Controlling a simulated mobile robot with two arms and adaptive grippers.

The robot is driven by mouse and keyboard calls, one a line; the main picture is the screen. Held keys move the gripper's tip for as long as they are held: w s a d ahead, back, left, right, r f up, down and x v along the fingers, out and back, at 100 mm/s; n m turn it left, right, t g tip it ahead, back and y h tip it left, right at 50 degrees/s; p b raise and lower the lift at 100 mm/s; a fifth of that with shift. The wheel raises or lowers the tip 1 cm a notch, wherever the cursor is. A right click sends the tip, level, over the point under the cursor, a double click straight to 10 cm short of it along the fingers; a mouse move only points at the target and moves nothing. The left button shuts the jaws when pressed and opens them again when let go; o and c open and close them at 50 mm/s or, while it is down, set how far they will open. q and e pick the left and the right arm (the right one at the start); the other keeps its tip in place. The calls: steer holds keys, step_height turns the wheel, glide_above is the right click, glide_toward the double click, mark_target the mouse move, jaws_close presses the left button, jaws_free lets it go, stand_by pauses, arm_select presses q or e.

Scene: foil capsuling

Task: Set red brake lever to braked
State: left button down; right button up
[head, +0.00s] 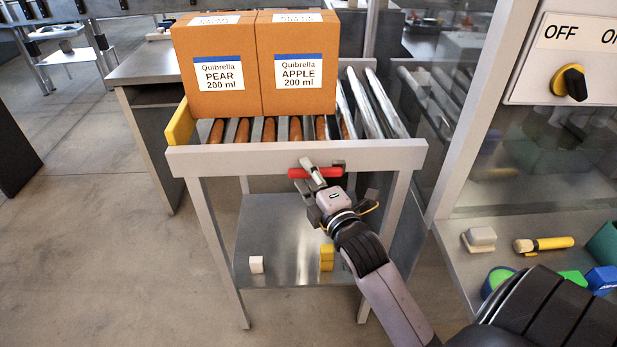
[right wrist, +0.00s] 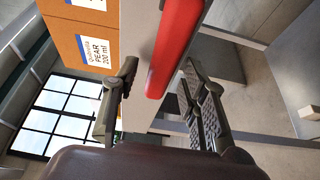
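The red brake lever (head: 299,173) lies roughly level across the front rail of the roller conveyor (head: 232,158) in the head view. In the right wrist view the lever (right wrist: 172,45) is a long red bar. My right gripper (head: 322,180) is at the lever, with one finger crossing in front of it. In the right wrist view the right gripper (right wrist: 160,80) has its fingers apart, on either side of the lever's near end, with a gap visible on the left side. Whether a finger touches it is unclear. My left gripper is not in view.
Two orange cartons, PEAR (head: 217,75) and APPLE (head: 297,72), stand on the rollers. A yellow stop (head: 180,124) is at the conveyor's left end. A lower shelf (head: 290,235) holds small white and yellow blocks. An OFF switch panel (head: 565,60) is at right.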

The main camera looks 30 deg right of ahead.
jaws_close()
stand_by(0.5)
stand_by(0.3)
